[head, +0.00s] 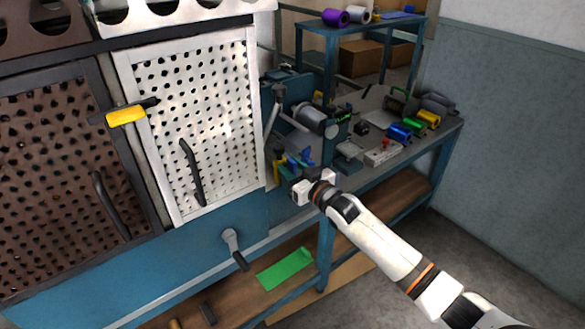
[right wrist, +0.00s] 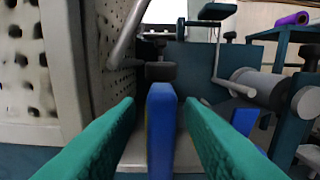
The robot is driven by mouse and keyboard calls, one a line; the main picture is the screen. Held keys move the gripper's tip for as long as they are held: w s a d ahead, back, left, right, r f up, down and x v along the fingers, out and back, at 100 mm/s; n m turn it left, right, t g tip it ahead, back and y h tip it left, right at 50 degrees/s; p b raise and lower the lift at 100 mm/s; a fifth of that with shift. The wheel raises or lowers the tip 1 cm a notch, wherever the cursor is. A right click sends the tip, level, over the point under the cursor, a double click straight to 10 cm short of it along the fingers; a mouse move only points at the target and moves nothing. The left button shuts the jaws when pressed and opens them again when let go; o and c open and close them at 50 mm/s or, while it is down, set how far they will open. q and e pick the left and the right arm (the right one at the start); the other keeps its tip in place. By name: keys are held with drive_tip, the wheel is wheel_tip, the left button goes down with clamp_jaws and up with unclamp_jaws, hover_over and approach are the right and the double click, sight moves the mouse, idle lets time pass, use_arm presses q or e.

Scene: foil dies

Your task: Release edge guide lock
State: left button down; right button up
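My right gripper (head: 294,172) reaches in from the lower right to the small blue and yellow parts on the near side of the machine. In the right wrist view its two green fingers (right wrist: 160,112) are apart. An upright blue piece (right wrist: 161,125) stands between them, with a narrow gap on each side. Blue parts (head: 304,157) show just beyond the gripper in the head view. I cannot tell for sure which part is the edge guide lock. My left gripper is not in view.
A white perforated guard (head: 215,110) with a black handle stands close on the left. A grey roller (head: 312,119) sits behind the gripper. The bench (head: 375,160) on the right holds several coloured rolls. A green sheet (head: 285,268) lies on the shelf below.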

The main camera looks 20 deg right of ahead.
drive_tip(key=b+v, duration=0.1)
drive_tip(key=v, duration=1.1)
drive_tip(key=s+d+f+m+g+h, duration=0.1)
drive_tip(key=d+f+g+h, duration=0.1)
drive_tip(key=f, duration=0.9)
drive_tip(key=s+d+f+m+g+h, duration=0.1)
drive_tip(key=s+d+f+h, duration=0.15)
drive_tip(key=f, duration=0.75)
drive_tip(key=s+d+f+g+h, duration=0.15)
drive_tip(key=s+f, duration=0.25)
drive_tip(key=f, duration=0.4)
drive_tip(key=s+f+g, duration=0.3)
drive_tip(key=s+f, duration=0.2)
drive_tip(key=f, duration=0.4)
drive_tip(key=s+a+f+g, duration=0.2)
drive_tip(key=s+f, duration=0.4)
drive_tip(key=s, duration=0.6)
drive_tip(key=s+a+f+g, duration=0.2)
drive_tip(key=s+f, duration=0.5)
drive_tip(key=s, duration=0.5)
drive_tip(key=s+a+f+g, duration=0.2)
drive_tip(key=s+f+g, duration=0.2)
drive_tip(key=s, duration=0.8)
wheel_tip(320, 180, down, 3)
drive_tip(key=shift+s+r, duration=0.1)
drive_tip(key=shift+s, duration=0.25)
